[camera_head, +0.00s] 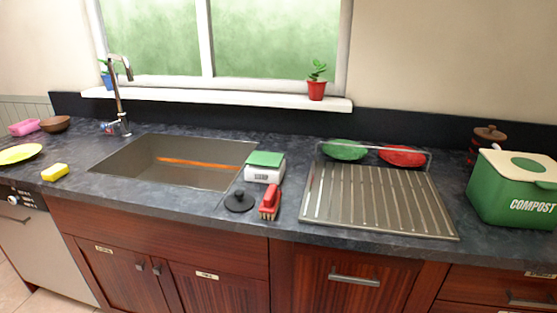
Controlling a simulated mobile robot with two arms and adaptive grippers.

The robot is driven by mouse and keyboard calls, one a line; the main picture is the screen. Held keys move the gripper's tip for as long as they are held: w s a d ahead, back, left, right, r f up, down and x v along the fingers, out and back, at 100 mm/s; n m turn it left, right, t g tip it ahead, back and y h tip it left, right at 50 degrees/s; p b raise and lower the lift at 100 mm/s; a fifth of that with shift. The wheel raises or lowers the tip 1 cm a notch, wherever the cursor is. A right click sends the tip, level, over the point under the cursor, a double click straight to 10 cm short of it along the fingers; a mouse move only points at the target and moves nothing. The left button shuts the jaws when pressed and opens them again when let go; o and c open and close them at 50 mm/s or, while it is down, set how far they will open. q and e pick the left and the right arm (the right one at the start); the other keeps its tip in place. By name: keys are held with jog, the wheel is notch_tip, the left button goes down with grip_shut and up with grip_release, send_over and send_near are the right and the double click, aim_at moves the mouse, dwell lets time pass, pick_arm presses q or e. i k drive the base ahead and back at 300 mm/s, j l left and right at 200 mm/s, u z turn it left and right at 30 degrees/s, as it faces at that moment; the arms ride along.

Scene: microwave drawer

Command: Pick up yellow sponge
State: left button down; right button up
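The yellow sponge (55,172) lies flat on the dark countertop at the far left. It sits near the counter's front edge, left of the sink and just right of a yellow plate (20,154). Nothing covers it. Neither of my grippers shows in the head view.
The sink (140,165) with its tall faucet (121,95) is right of the sponge. A pink container (24,127) and brown bowl (55,124) sit behind the plate.

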aim_at(57, 172)
jog(key=u, duration=1.3)
jog(key=i+j+u, duration=0.3)
jog(key=i, duration=0.35)
jog(key=i+j+u, duration=0.25)
jog(key=i, duration=0.4)
jog(key=i+u, duration=0.3)
jog(key=i, duration=0.4)
jog(key=i+j+z, duration=0.1)
jog(key=i+z, duration=0.3)
jog(key=i+j+z, duration=0.2)
jog(key=i+z, duration=0.2)
jog(key=i+j+z, duration=0.35)
